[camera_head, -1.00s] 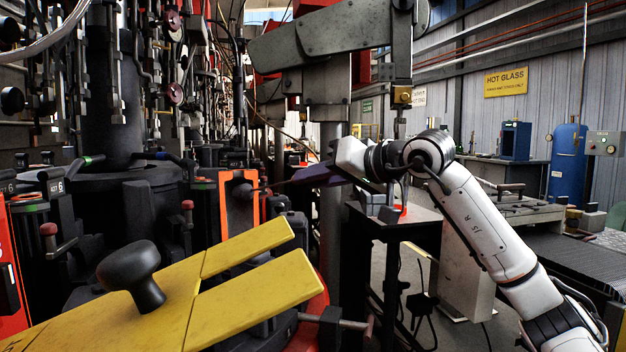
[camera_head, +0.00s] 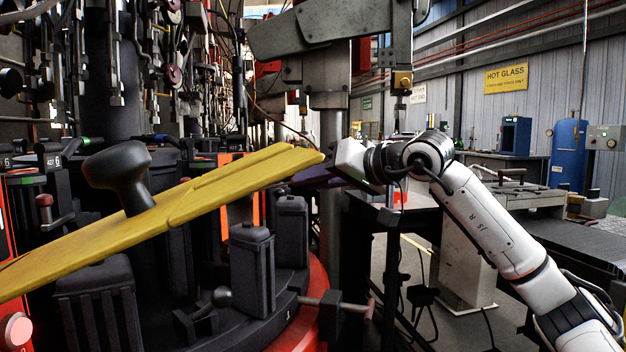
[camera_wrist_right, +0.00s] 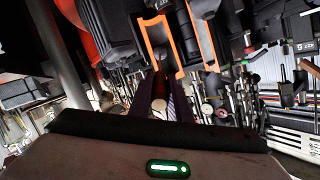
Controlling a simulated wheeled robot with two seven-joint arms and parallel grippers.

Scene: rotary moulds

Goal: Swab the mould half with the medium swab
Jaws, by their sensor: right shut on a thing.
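My right gripper (camera_head: 312,177) reaches in from the right, and its dark fingers lie just behind the tip of a yellow forked plate (camera_head: 225,185). In the right wrist view the fingers (camera_wrist_right: 161,92) are shut on the medium swab (camera_wrist_right: 158,104), whose pale rounded end shows between them. In the head view the yellow plate covers much of this mould half (camera_head: 262,207). My left gripper is out of view.
A black knob (camera_head: 122,170) stands on the yellow plate. Dark blocks (camera_head: 252,265) stand on the round machine base with its red rim (camera_head: 312,300). A steel column (camera_head: 331,190) rises behind my right gripper. A dark table (camera_head: 400,215) stands at its right.

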